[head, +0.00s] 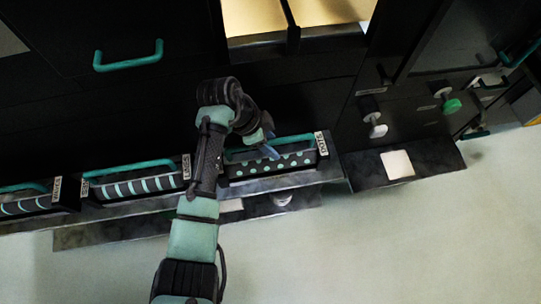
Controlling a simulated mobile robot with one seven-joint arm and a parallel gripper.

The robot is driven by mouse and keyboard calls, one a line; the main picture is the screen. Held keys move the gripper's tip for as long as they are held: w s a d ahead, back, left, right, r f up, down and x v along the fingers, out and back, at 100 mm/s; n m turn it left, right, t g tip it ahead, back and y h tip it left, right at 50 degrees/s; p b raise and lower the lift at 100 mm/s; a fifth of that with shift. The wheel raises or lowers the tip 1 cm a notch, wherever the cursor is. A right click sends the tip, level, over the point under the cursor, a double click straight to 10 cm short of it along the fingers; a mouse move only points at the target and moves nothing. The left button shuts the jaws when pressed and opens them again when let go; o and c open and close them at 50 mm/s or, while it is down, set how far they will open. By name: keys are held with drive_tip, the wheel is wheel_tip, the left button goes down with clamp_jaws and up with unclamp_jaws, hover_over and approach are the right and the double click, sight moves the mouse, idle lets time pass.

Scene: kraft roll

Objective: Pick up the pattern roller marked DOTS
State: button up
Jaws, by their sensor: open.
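The roller marked DOTS (286,164) is a dark roller with pale green dots, lying in a tray on the dark shelf, with its DOTS label (321,145) at its right end. A teal handle (297,138) runs along its back side. My gripper (271,152) is open and reaches down over the left-middle part of this roller. It overlaps the roller in the picture; I cannot tell whether it touches. My arm hides the area just left of the roller.
A striped roller (140,187) with a teal handle lies to the left, and another (22,206) at the far left. A white square (397,164) lies on a dark ledge at the right. Knobs (376,127) stick out of the cabinet front. The pale floor in front is clear.

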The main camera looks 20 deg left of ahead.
drive_tip(key=shift+c, duration=0.2)
clamp_jaws()
idle(0.5)
idle(0.6)
drive_tip(key=shift+w+r, duration=0.1)
drive_tip(key=shift+r, duration=0.15)
